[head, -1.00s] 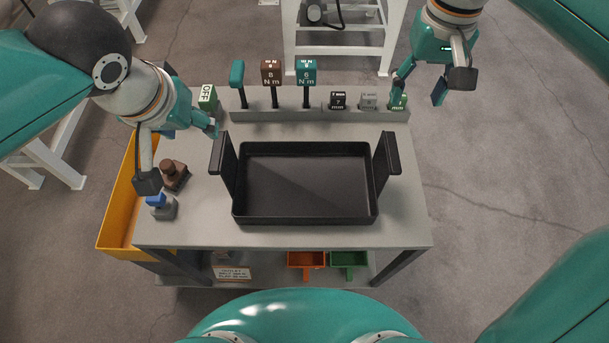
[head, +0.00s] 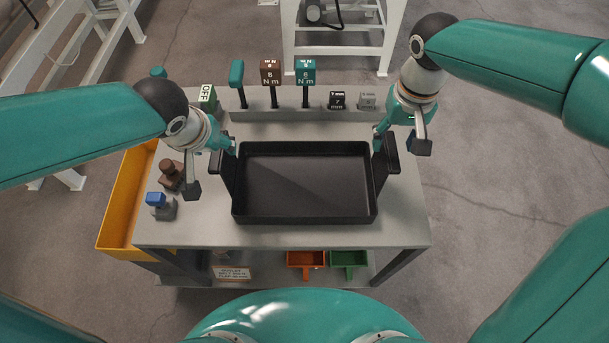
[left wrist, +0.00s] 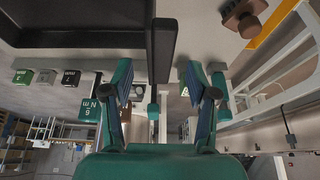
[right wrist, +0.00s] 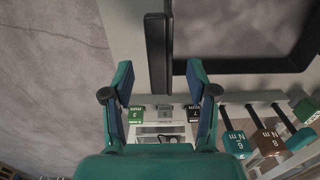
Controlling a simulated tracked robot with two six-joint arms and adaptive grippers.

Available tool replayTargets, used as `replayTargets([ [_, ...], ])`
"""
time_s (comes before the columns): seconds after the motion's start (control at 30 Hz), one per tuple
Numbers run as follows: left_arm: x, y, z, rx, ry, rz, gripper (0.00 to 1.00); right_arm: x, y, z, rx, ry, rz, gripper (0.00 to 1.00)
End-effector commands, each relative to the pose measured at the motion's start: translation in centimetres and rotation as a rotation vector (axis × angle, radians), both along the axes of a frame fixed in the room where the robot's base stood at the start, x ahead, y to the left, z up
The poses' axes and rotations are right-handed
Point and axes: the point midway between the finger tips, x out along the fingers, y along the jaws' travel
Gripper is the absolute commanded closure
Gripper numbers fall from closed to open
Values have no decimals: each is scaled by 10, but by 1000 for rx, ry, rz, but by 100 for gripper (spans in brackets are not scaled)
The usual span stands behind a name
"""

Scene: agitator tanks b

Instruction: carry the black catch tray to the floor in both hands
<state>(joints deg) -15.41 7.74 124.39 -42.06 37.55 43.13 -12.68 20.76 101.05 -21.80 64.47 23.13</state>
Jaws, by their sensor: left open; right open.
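The black catch tray (head: 305,185) sits level on the grey cart top, with an upright handle plate at each short side. My left gripper (head: 232,146) is open at the tray's left handle (head: 228,168). In the left wrist view that handle (left wrist: 162,50) points in between the spread fingers (left wrist: 160,85). My right gripper (head: 380,135) is open at the right handle (head: 390,158). In the right wrist view the handle (right wrist: 158,55) stands between and just ahead of the open fingers (right wrist: 160,80). I cannot tell whether any finger touches a handle.
A rack (head: 290,117) with torque drivers and small blocks runs along the cart's back edge. A brown knobbed piece (head: 171,175) and a blue-topped piece (head: 161,206) stand left of the tray. A yellow bin (head: 122,215) hangs at the left. Floor (head: 500,200) to the right is clear.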

Motion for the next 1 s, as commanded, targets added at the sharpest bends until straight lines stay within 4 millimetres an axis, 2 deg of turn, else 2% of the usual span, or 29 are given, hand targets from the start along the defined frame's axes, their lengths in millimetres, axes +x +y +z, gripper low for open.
replayTargets([
  [0.1,6,0,-17,1,4,0,42,-1,0,-18,0,4,-1,42],
  [0.23,11,0,-27,1,2,0,42,0,0,-29,0,2,0,42],
  [0.67,13,0,-33,-1,0,0,43,0,0,-36,0,0,0,43],
  [1.0,13,0,-32,-1,0,0,100,0,0,-35,1,0,-1,100],
])
